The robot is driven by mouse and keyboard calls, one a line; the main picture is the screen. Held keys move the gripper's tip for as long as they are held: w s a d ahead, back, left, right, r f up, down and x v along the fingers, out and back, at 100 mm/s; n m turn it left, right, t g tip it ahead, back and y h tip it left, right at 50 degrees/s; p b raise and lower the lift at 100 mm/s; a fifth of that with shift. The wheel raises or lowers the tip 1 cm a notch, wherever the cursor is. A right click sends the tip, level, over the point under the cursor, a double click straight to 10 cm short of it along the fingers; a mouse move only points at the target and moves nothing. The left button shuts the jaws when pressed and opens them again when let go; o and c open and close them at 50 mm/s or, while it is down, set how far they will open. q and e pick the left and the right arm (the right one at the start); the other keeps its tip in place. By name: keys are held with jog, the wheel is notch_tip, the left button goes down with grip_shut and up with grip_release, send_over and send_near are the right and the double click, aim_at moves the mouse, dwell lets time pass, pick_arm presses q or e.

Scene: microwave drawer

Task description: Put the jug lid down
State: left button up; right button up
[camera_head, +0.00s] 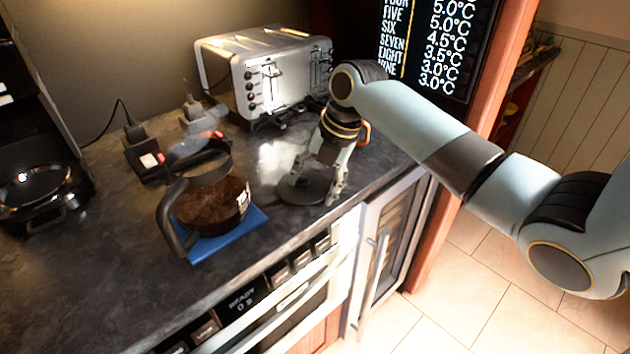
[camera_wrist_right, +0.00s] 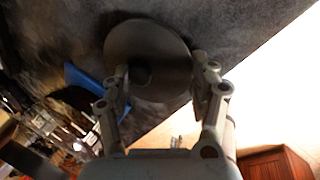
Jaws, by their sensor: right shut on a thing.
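The jug lid (camera_head: 300,193) is a dark round disc at the counter's right part, near the front edge. It also shows in the right wrist view (camera_wrist_right: 150,40), with a small dark knob. My right gripper (camera_head: 313,186) reaches down over it, with a finger on each side, and is shut on the lid. Whether the lid touches the counter or hangs just above it, I cannot tell. The glass jug (camera_head: 212,205), with dark contents and a black handle, stands uncovered to the left on a blue mat (camera_head: 228,240). My left gripper is not in view.
A silver toaster (camera_head: 270,75) stands behind my right gripper. Small dark devices (camera_head: 145,160) with a cable stand behind the jug. A black appliance (camera_head: 40,190) is at far left. The dark counter (camera_head: 110,275) is clear in front of it. The counter's front edge is close to the lid.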

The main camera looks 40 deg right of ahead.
jog(key=o, duration=0.6)
jog(key=shift+s+f, duration=0.25)
jog(key=shift+f, duration=0.15)
jog(key=shift+c, duration=0.2)
jog(key=o, duration=0.4)
jog(key=shift+w+f, duration=0.15)
jog(key=shift+w, duration=0.05)
jog(key=shift+r, duration=0.25)
jog(key=v, duration=1.3)
jog(key=shift+w+a+r, duration=0.1)
jog(key=shift+w, duration=0.05)
